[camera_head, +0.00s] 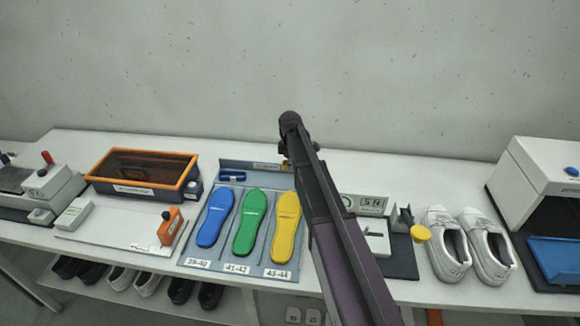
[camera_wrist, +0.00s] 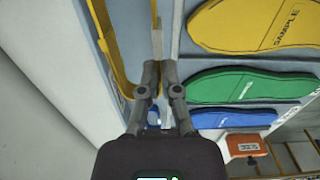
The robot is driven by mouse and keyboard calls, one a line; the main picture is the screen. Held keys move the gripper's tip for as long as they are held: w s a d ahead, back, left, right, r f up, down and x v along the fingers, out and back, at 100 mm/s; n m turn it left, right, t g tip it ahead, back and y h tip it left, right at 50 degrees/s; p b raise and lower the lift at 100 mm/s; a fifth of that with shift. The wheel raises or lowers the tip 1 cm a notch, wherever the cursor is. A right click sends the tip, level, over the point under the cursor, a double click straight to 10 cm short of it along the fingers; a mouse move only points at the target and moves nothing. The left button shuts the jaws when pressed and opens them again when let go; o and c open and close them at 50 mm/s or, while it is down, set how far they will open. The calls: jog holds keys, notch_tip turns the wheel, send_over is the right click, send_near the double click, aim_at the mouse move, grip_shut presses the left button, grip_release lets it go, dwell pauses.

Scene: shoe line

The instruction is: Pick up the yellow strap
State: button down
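The yellow strap (camera_wrist: 109,48) is a thin curved band at the upper left of the wrist view, lying in a grey-blue tray section. In the head view only a small yellow bit of it (camera_head: 264,166) shows at the tray's back edge, beside my arm.
A blue strap (camera_head: 232,176) lies in the same back section. Blue (camera_head: 215,218), green (camera_head: 249,222) and yellow (camera_head: 286,226) insoles lie in front. An orange-rimmed box (camera_head: 143,153) stands left; white shoes (camera_head: 447,243) stand right. A pale wall (camera_wrist: 35,80) is close behind.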

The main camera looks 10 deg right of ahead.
jog(key=shift+r+p, duration=0.55)
jog(key=shift+r, duration=0.25)
dwell(0.4)
